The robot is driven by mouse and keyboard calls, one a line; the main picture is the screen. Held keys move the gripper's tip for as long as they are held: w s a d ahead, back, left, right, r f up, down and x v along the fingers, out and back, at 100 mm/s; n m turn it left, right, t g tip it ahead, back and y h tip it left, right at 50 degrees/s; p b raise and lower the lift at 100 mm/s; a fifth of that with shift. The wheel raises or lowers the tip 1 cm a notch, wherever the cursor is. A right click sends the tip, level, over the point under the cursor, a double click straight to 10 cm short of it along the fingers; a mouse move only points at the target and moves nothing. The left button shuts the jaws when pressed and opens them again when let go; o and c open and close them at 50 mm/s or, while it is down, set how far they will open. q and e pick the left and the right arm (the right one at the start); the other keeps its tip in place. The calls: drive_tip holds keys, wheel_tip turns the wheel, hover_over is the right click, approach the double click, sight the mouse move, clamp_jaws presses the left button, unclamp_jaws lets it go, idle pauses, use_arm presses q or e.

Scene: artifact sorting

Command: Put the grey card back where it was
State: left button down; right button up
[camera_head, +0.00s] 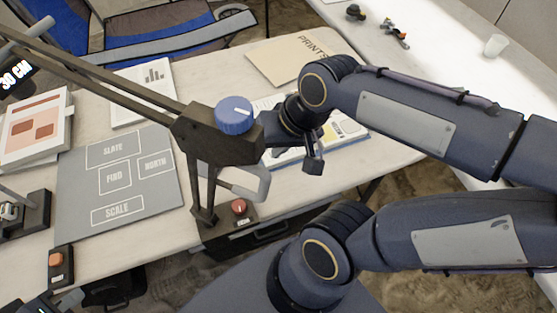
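I cannot make out a separate grey card for certain. A grey mat (75,215) with outlined spaces marked SLATE, FIND, NORTH and SCALE lies on the left of the table; no object shows on those spaces. A pale grey rounded piece (250,183) shows partly behind the brown stand; I cannot tell what it is. My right gripper (312,162) hangs over the open booklet (352,130), right of the stand's blue knob; its fingers are mostly hidden. A small part of my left gripper (62,303) shows at the bottom left corner, mostly cut off.
The brown stand with its blue knob (234,115) and long bars crosses the table. A red-knobbed box (239,207) and an orange-buttoned box (57,260) sit near the front edge. A PRINTS folder (285,62) lies behind. A white cup (495,45) stands far right.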

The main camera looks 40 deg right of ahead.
drive_tip(key=s+n, duration=0.1)
drive_tip(key=s+t, duration=0.1)
drive_tip(key=s+n, duration=0.1)
drive_tip(key=shift+s+a+f+n+t+y, duration=0.2)
drive_tip(key=shift+s+f+n+t+y, duration=0.05)
drive_tip(key=shift+f+n+t+y, duration=0.05)
drive_tip(key=shift+r, duration=0.1)
drive_tip(key=shift+r+p, duration=1.8)
drive_tip(key=shift+p, duration=0.1)
